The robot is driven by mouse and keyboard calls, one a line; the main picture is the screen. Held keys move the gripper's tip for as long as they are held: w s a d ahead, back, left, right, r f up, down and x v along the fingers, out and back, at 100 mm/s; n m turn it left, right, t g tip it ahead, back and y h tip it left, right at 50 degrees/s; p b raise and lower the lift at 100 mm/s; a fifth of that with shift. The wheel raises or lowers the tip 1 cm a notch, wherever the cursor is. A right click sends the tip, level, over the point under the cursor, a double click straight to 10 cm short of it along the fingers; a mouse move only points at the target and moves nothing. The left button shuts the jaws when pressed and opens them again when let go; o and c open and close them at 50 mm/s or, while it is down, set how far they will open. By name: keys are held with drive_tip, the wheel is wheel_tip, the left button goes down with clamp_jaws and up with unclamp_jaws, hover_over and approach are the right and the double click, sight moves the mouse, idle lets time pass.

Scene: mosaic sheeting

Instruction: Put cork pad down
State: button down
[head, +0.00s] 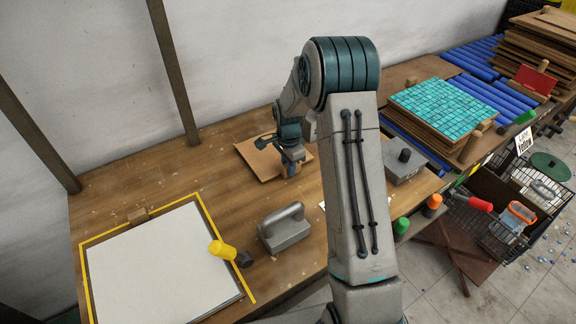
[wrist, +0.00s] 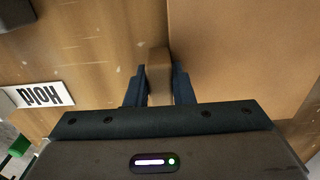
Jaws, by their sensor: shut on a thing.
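The cork pad (head: 258,158) is a flat tan square at the middle of the wooden bench in the head view. It fills the upper right of the wrist view (wrist: 245,60). A small wooden block (wrist: 159,62) stands at the pad's edge, between the two dark fingers. My gripper (head: 291,170) is shut on this block, at the pad's near right side; its fingers also show in the wrist view (wrist: 159,88). The pad is at or just above the bench; I cannot tell if it touches. My gripper hides part of it.
A white board (head: 160,260) in a yellow outline lies front left, with a yellow-handled tool (head: 222,250) at its edge. A grey handled weight (head: 285,235) and a grey block (head: 405,168) stand nearby. A HOLD card (wrist: 35,95) lies left in the wrist view. Teal tile sheets (head: 445,108) are right.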

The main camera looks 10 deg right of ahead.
drive_tip(key=shift+f, duration=0.3)
drive_tip(key=shift+f, duration=0.1)
drive_tip(key=c, duration=1.3)
unclamp_jaws()
drive_tip(key=shift+o, duration=0.2)
wheel_tip(320, 180, up, 12)
drive_tip(key=s+a+r+n+t, duration=0.1)
drive_tip(key=s+r+n, duration=0.35)
drive_tip(key=s, duration=0.25)
drive_tip(key=s+r+n+t, duration=0.1)
drive_tip(key=s+r+n, duration=0.2)
drive_tip(key=s+r, duration=0.35)
drive_tip(key=s+a+f+n+t, duration=0.1)
drive_tip(key=s+n, duration=0.6)
drive_tip(key=s, duration=0.9)
drive_tip(key=shift+f+b, duration=0.15)
drive_tip(key=shift+b, duration=0.3)
